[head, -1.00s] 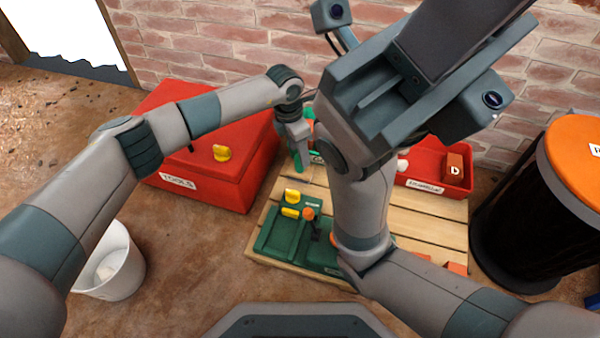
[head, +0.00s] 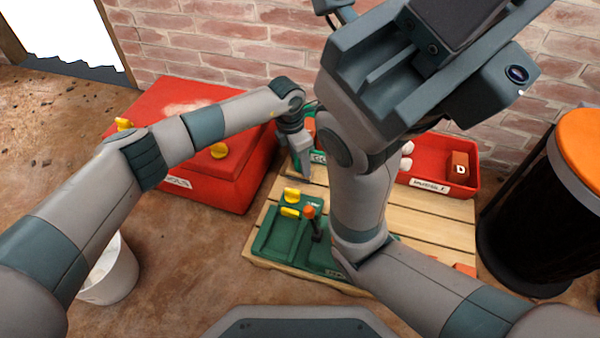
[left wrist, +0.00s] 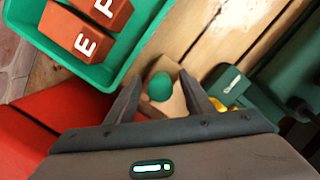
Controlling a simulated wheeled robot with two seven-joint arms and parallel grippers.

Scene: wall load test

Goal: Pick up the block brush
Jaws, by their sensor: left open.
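A tan block with a round green knob on top, which looks like the block brush (left wrist: 160,87), sits between the fingers of my left gripper (left wrist: 161,78) in the left wrist view. The fingers are open, one on each side of the knob, and I cannot tell whether either touches it. In the head view my left gripper (head: 304,174) points down at the pallet's back left corner and hides the brush. My right arm fills the middle of the head view, and its gripper fingers are out of frame.
A red toolbox (head: 240,188) stands left of the pallet (head: 428,232). A green case (head: 275,240) with yellow latches lies on the pallet's front left. A green bin (left wrist: 75,62) holds lettered bricks. A red bin (head: 428,182) and dark barrel (head: 530,240) stand right.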

